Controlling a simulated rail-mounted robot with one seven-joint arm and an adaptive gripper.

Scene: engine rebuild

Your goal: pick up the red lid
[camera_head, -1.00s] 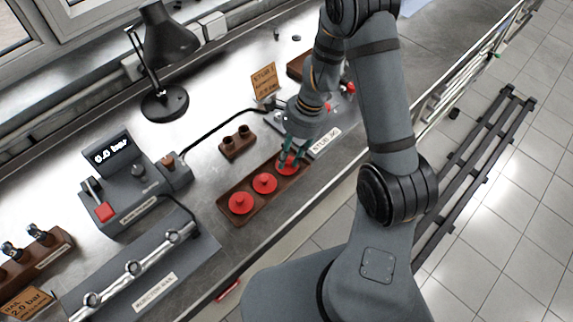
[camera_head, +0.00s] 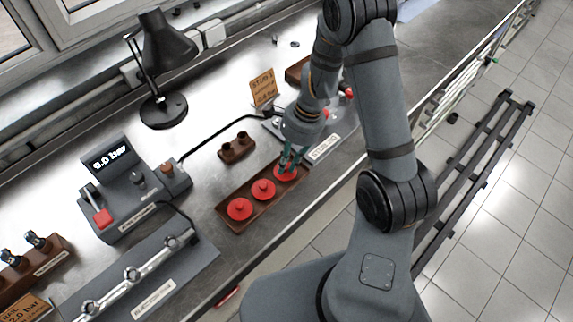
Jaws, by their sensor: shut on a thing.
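Three red lids stand in a row in a brown wooden tray (camera_head: 230,221) on the steel bench. The left lid (camera_head: 240,209) and the middle lid (camera_head: 263,190) are uncovered. The right lid (camera_head: 285,174) is at the tray's upper right end. My gripper (camera_head: 287,166) points down at the right lid and is shut on it, its teal fingers at the lid's top. The lid still looks to be in or just over the tray; the small gap, if any, cannot be told. The fingers hide part of the lid.
A small brown two-hole block (camera_head: 237,147) stands behind the tray. A grey gauge box (camera_head: 128,190) and an injector rail (camera_head: 140,270) lie to the left. A black lamp (camera_head: 164,108) stands at the back. A grey plate with a label (camera_head: 325,146) is right of the gripper.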

